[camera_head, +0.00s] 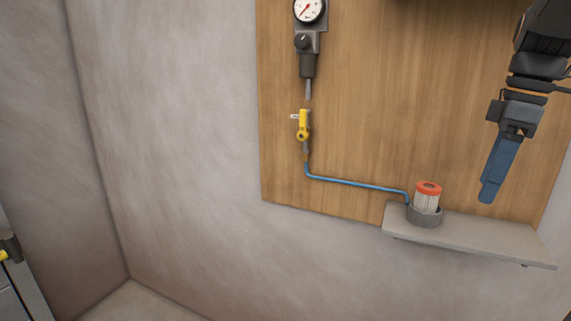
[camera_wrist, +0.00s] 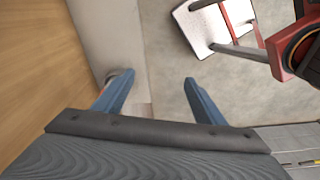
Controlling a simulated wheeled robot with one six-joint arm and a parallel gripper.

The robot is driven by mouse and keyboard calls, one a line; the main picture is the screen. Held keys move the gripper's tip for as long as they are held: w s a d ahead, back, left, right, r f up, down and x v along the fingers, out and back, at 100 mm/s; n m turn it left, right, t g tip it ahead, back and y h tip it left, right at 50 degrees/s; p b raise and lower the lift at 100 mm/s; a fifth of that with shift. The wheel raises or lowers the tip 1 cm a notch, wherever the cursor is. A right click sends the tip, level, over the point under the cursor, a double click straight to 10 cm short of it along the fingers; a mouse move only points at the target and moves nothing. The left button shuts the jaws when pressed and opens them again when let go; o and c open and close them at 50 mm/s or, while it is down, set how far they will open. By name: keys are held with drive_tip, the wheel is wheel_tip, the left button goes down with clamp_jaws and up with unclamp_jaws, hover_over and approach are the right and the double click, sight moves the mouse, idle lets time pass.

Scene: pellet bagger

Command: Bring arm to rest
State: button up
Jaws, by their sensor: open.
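My gripper (camera_head: 488,190) hangs at the right of the head view, its blue fingers pointing down in front of the wooden board (camera_head: 370,90). It appears above and to the right of the filter cartridge (camera_head: 427,200). In the wrist view my gripper (camera_wrist: 155,90) shows two blue fingers spread apart with nothing between them. The gripper is open and empty. Part of my arm is cut off by the upper right edge of the head view.
A grey shelf (camera_head: 470,236) bears a grey cup (camera_head: 424,216) holding the orange-topped cartridge. A blue hose (camera_head: 355,183) runs to a yellow valve (camera_head: 303,125) below a gauge (camera_head: 309,9). Red-framed equipment (camera_wrist: 285,50) stands at the wrist view's upper right. Bare wall lies left.

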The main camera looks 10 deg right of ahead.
drive_tip(key=w+a+f+m, duration=0.3)
drive_tip(key=a+f+m, duration=0.1)
drive_tip(key=a+f, duration=1)
drive_tip(key=s+a+f+m+h, duration=0.1)
drive_tip(key=s+a+f+m, duration=0.4)
drive_tip(key=a+f, duration=0.5)
drive_tip(key=shift+a+f, duration=0.3)
drive_tip(key=shift+f, duration=0.65)
